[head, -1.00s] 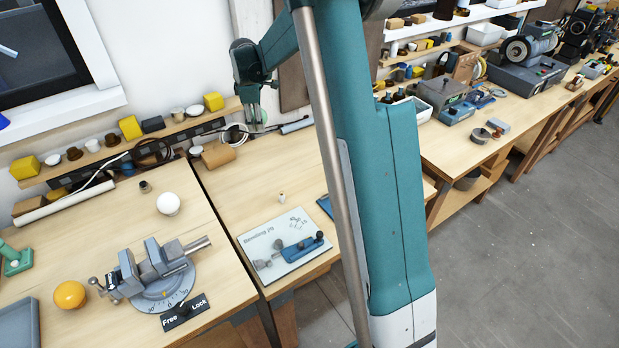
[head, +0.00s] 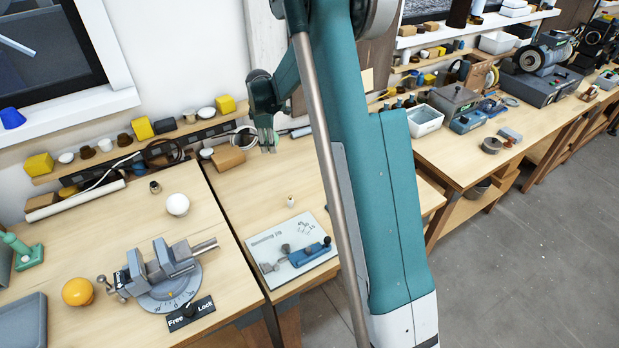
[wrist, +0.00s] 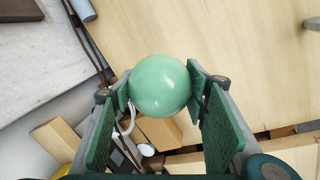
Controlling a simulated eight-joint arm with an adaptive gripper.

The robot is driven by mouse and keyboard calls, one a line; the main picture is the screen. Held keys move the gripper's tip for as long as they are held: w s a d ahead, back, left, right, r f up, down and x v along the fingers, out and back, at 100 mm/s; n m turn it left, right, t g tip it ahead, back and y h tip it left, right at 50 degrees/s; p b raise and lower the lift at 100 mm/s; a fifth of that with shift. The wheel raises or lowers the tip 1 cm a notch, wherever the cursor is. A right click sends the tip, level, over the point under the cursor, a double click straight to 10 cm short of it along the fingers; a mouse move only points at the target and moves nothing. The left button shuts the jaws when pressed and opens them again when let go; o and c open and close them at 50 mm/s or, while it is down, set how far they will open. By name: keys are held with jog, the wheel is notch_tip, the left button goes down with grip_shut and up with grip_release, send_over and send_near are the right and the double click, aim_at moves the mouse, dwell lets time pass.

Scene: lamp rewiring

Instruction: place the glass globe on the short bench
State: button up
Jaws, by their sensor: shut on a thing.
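A green, glossy glass globe (wrist: 161,86) sits between my gripper's two pads in the wrist view. My gripper (wrist: 160,92) is shut on it. In the head view my gripper (head: 267,146) points down over the back of the middle bench (head: 262,182), in front of the wall; the globe cannot be made out there. A white globe (head: 177,204) and an orange globe (head: 78,292) stand on the left bench (head: 120,225). I cannot tell for sure which bench is the short one.
A vise (head: 163,272) stands on the left bench. A reaming jig board (head: 292,250) lies at the middle bench's front. A cardboard-coloured block (head: 228,160) and coiled cable are near my gripper at the back. Bare wood lies between the block and the jig.

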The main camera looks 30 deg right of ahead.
jog(key=shift+s+a+x, duration=0.1)
jog(key=shift+s+x, duration=0.1)
jog(key=shift+x, duration=0.8)
jog(key=shift+s+a+x, duration=0.15)
jog(key=shift+s+x, duration=0.05)
jog(key=shift+x, duration=0.75)
jog(key=shift+s+a+x, duration=0.1)
jog(key=shift+s+x, duration=0.1)
jog(key=shift+x, duration=0.8)
jog(key=shift+f, duration=0.35)
jog(key=shift+s+a+x, duration=0.1)
jog(key=shift+s+x, duration=0.05)
jog(key=shift+x, duration=0.7)
jog(key=shift+s+a+x, duration=0.1)
jog(key=shift+s+x, duration=0.1)
jog(key=shift+x, duration=0.65)
jog(key=shift+f, duration=0.2)
jog(key=o, duration=0.5)
jog(key=shift+f, duration=0.1)
jog(key=shift+c, duration=0.2)
jog(key=o, duration=0.4)
jog(key=shift+o, duration=0.2)
jog(key=shift+r, duration=0.2)
jog(key=shift+v, duration=6.05)
